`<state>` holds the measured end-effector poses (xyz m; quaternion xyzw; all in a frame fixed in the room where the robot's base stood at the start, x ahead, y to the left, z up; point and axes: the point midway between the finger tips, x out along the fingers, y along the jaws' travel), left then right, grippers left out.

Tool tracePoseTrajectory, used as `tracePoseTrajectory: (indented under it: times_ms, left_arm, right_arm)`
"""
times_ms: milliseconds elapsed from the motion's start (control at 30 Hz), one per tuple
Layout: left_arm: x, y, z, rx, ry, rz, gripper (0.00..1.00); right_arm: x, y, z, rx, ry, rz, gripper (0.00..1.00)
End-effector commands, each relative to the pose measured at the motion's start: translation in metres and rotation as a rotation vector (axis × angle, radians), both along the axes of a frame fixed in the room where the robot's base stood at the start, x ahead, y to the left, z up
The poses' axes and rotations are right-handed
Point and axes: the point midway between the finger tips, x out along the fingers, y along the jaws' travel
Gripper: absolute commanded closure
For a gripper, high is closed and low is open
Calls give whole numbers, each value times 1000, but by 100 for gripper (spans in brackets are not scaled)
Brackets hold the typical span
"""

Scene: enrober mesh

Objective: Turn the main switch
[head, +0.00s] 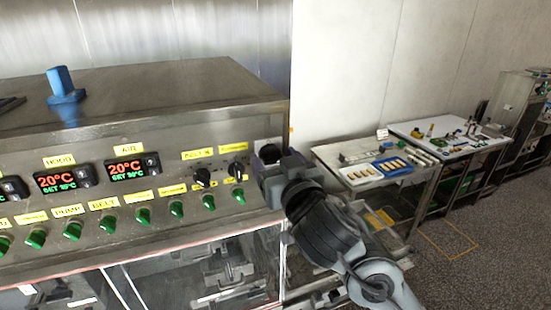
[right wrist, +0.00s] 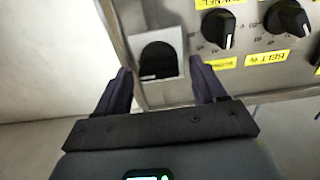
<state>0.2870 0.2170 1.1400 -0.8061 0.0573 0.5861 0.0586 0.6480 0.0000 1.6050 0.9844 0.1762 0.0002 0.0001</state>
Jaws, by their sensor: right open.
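The main switch (head: 269,153) appears to be the dark part at the right end of the steel control panel (head: 225,145); no label for it is readable. In the right wrist view the dark switch (right wrist: 158,60) sits in a grey metal surround, its shape partly lost in shadow. My right gripper (right wrist: 163,80) is open, with one dark finger on each side of the surround and the switch between them. Whether the fingers touch it cannot be told. In the head view my right gripper (head: 274,176) hides the lower part of the switch area. My left gripper is not in view.
Two black knobs (head: 203,177) (head: 236,170) and a row of green knobs (head: 143,215) are close by on the panel. Red and green displays (head: 128,171) are further left. A blue fitting (head: 64,88) stands on top. Side tables (head: 330,152) stand at right.

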Motion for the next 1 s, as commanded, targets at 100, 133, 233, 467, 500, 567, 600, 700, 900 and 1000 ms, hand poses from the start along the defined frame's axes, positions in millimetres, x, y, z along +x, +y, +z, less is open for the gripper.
tracePoseTrajectory:
  times_ms: [100,133,233,467,500,567,600,700,900,1000]
  left_arm:
    - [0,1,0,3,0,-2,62]
    - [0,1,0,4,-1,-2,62]
    - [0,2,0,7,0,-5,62]
    - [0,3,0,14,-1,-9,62]
    - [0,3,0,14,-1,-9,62]
    - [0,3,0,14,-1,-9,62]
    - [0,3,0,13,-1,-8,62]
    - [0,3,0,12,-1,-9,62]
    - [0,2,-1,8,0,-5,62]
    - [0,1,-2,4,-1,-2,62]
  right_arm:
    - [2,0,0,0,0,0,30]
    - [2,0,0,0,0,0,30]
    - [2,0,0,0,0,0,30]
    - [2,0,0,0,0,0,54]
    - [2,0,0,0,0,0,60]
    - [2,0,0,0,0,0,70]
    - [2,1,0,0,0,0,76]
    - [2,1,0,0,0,0,86]
    - [2,1,-1,-17,-6,0,86]
    - [2,1,-1,-43,-16,0,86]
